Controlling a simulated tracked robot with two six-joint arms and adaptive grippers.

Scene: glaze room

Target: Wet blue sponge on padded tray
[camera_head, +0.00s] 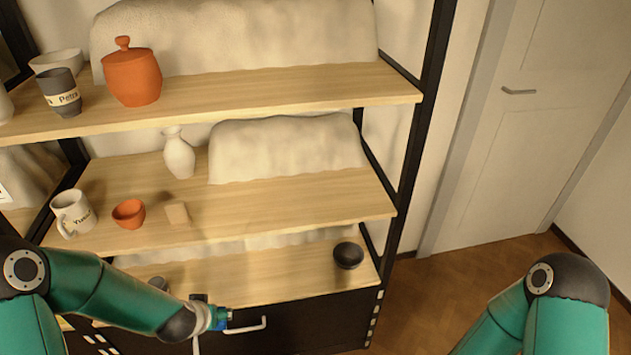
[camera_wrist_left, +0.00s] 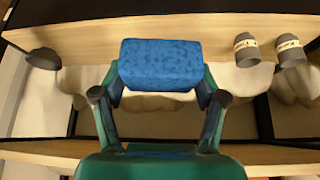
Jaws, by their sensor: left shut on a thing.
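A blue, speckled sponge block (camera_wrist_left: 160,58) shows in the left wrist view. My left gripper (camera_wrist_left: 160,77) is shut on it, one finger at each end. In the head view my left gripper (camera_head: 218,319) is low in front of the shelving, near the lower shelf's front edge, with only a small bit of blue showing. I cannot tell whether the sponge is wet. No padded tray can be made out. My right arm is at the lower right of the head view, its gripper out of frame.
A black drawer front with a pale handle (camera_head: 246,326) is beside my left gripper. A dark bowl (camera_head: 348,255) stands on the lower shelf (camera_head: 285,278).

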